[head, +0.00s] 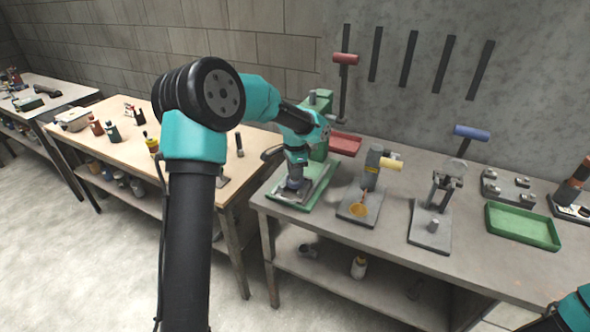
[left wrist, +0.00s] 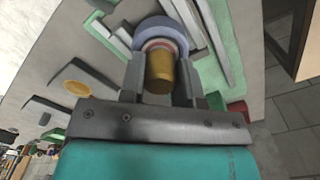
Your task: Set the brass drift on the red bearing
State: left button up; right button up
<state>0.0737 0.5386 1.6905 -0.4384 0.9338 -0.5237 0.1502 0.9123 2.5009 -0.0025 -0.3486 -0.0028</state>
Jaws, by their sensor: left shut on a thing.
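My left gripper (head: 296,186) is over the base of the green press (head: 318,180) at the bench's left end. In the left wrist view the gripper (left wrist: 158,82) is shut on the brass drift (left wrist: 159,68), a short brass cylinder between its two grey fingers. Just beyond the drift's end a red ring, the bearing (left wrist: 149,44), shows inside a blue-grey round housing (left wrist: 166,24). The drift lines up with the ring and partly covers it. I cannot tell whether they touch. My right gripper is out of view.
A red tray (head: 345,144) lies behind, and a green tray (head: 522,227) farther right. The bench front edge is clear.

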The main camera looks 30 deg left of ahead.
pick_arm(q)
jog(key=shift+f, duration=0.35)
dwell(0.4)
jog(key=o, duration=1.1)
notch_tip(320, 180, up, 17)
jog(key=shift+r, duration=0.2)
dwell(0.3)
